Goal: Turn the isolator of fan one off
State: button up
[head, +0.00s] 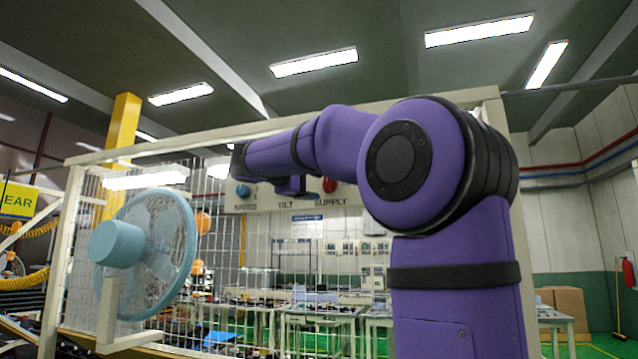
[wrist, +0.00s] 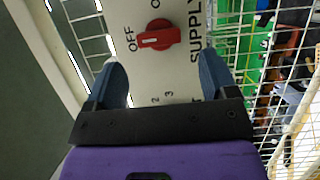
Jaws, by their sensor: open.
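A red rotary knob (wrist: 157,39) sits on a pale panel (wrist: 178,88) in the wrist view, with SUPPLY printed to its right and OFF to its left. Its grip bar lies left to right, and a pale mark shows at the end nearest OFF. My gripper (wrist: 163,80) is open and empty, its blue fingers on either side below the knob, apart from it. In the head view, the red knob (head: 330,185) shows partly behind my arm, above SUPPLY. My fingers are not clear there. A light-blue fan (head: 117,244) stands at the left.
A blue knob (head: 243,190) is at the panel's left, with TILT printed between the knobs. White wire mesh (head: 215,255) surrounds the panel below and at the sides. Tables (head: 310,312) stand behind the mesh.

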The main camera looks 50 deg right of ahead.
jog(key=a, duration=0.6)
jog(key=shift+a, duration=0.4)
jog(key=s+a+f+t+y, duration=0.1)
jog(key=s+a+f+y, duration=0.5)
jog(key=f, duration=0.8)
jog(key=s+a+f+t+y, duration=0.2)
jog(key=s+a+f+y, duration=0.4)
jog(key=f, duration=0.8)
jog(key=s+a+f+t+y, duration=0.2)
jog(key=s+a+f+y, duration=0.4)
jog(key=f, duration=0.7)
jog(key=shift+s+a+f, duration=0.4)
jog(key=shift+s+a, duration=0.2)
jog(key=shift+s, duration=0.2)
